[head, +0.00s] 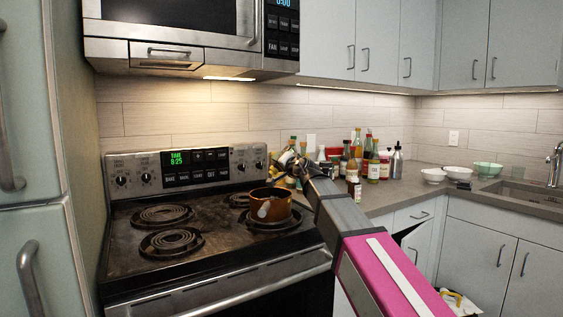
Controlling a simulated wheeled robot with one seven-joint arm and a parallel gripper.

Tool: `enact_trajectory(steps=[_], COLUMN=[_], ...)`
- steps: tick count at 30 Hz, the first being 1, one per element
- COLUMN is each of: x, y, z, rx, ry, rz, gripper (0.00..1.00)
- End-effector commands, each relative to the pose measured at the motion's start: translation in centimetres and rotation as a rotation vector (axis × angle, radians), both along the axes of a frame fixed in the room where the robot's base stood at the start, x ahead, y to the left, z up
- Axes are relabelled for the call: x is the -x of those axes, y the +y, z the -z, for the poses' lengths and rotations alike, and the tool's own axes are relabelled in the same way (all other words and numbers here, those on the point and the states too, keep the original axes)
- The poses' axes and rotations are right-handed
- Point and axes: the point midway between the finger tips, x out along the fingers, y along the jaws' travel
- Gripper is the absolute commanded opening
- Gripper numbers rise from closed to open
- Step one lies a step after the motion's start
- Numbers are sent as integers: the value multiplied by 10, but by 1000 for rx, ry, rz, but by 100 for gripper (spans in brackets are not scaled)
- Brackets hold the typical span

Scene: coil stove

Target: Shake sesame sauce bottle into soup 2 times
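A brown pot (279,213) sits on the right front coil of the stove, with a pale patch on its front; its contents are hidden. My arm reaches in from the lower right. My gripper (287,166) is behind and slightly above the pot, beside the counter bottles. It is small and dark here, and I cannot tell whether it is open or holds a bottle. Several sauce bottles (373,166) stand on the counter right of the stove, some partly hidden by my arm. I cannot tell which one is the sesame sauce bottle.
The stove (119,233) has other bare coils at left. A microwave (170,22) hangs above. White bowls (433,176), a green bowl (489,169) and a sink (518,191) are at right. A lower cabinet door stands ajar below the counter.

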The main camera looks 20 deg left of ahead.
Motion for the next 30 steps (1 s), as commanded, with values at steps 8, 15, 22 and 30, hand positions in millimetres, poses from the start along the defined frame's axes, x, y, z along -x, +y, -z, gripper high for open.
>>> enact_trajectory(steps=[8, 15, 22, 30], x=[0, -1, -1, 0], y=[0, 0, 0, 0], z=[-1, -12, -28, -45], rx=[0, -1, -1, -1], ry=[0, -1, -1, -1], rz=[0, -1, 0, -1], gripper=[19, 19, 19, 19])
